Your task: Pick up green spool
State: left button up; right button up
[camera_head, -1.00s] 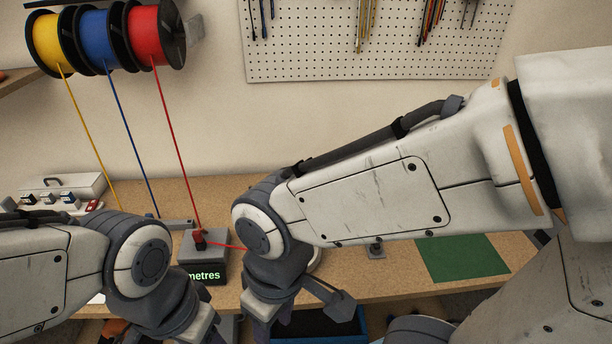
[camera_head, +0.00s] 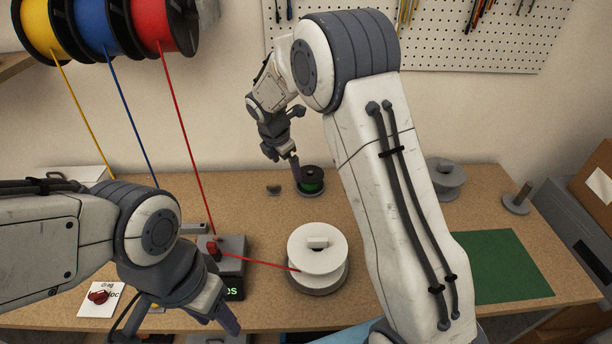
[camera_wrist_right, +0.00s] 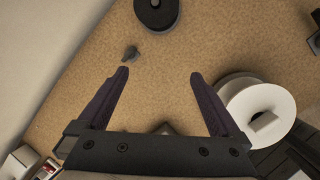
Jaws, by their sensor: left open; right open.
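The green spool (camera_head: 311,183), small with black flanges and a green band, stands on the bench toward the back, near the middle of the head view. In the right wrist view it shows as a dark round disc (camera_wrist_right: 157,12), cut off by the top edge, ahead of the fingertips. My right gripper (camera_head: 283,162) is open and empty, just left of the spool in the head view. Its two fingers also show in the right wrist view (camera_wrist_right: 159,75), apart from the spool. My left gripper (camera_head: 178,325) is open at the front left, far from the spool.
A small grey piece (camera_head: 273,189) lies left of the spool. A white spool (camera_head: 318,245) with red wire stands in front, beside the grey meter box (camera_head: 232,258). A grey spool (camera_head: 445,178), a post on a base (camera_head: 518,200) and a green mat (camera_head: 495,265) are right.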

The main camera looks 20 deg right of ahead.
aim_at(309, 173)
jog(key=w+d+f+n, duration=0.1)
jog(key=w+d, duration=0.1)
jog(key=w+d+f+n, duration=0.1)
jog(key=d+f, duration=0.1)
jog(key=d, duration=0.1)
jog(key=w+d+f+n+h, duration=0.1)
jog(key=w+d+f, duration=0.1)
jog(key=shift+w+d+n, duration=0.15)
jog(key=shift+w+n, duration=0.15)
jog(key=shift+w, duration=0.05)
jog(key=x, duration=0.4)
jog(key=shift+w+d+f, duration=0.2)
jog(key=shift+f, duration=0.05)
jog(key=shift+p+x, duration=0.6)
jog(key=shift+x, duration=2.35)
jog(key=shift+a, duration=0.2)
jog(key=c, duration=1.3)
jog(key=shift+w, duration=0.1)
jog(key=shift+c, duration=0.2)
jog(key=shift+r, duration=0.1)
